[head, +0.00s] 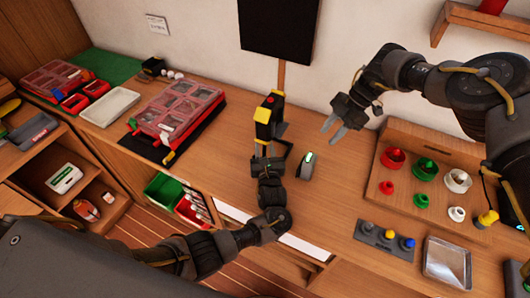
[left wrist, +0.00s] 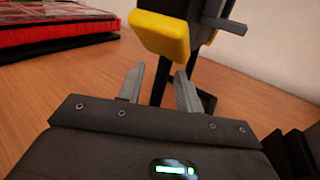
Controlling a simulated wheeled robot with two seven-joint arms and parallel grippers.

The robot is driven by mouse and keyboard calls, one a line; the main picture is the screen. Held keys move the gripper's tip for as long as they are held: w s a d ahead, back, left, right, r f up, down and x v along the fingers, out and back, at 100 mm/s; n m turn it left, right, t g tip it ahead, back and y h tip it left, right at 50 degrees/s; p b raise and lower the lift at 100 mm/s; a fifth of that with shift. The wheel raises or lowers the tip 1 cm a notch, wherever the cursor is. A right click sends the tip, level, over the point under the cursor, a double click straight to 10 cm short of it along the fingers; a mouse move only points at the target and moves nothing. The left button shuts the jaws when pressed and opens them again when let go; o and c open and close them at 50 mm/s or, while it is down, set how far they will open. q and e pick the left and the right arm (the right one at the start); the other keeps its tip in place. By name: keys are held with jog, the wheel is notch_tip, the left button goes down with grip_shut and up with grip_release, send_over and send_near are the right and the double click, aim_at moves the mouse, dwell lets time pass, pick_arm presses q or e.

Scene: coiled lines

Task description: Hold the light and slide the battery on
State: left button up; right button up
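The light (head: 268,115), yellow and black with a red spot, stands upright on the table in the head view. In the left wrist view its yellow part (left wrist: 160,35) is above a dark upright part. My left gripper (head: 264,148) is close in front of it. Its fingers (left wrist: 159,90) are apart, with the dark upright part showing in the gap; I cannot tell whether they touch it. The battery (head: 307,168), a small dark block with a green strip, stands on the table right of the light. My right gripper (head: 335,129) is open and empty, above and behind the battery.
Red organiser cases (head: 178,109) lie at the left. At the right are a wooden board (head: 432,149) with coloured cups, a grey holder (head: 384,240) with knobs and a metal tray (head: 447,261). The table around the battery is clear.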

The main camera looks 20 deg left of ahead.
pick_arm(q)
jog(key=shift+c, duration=0.3)
grip_shut()
dwell(1.1)
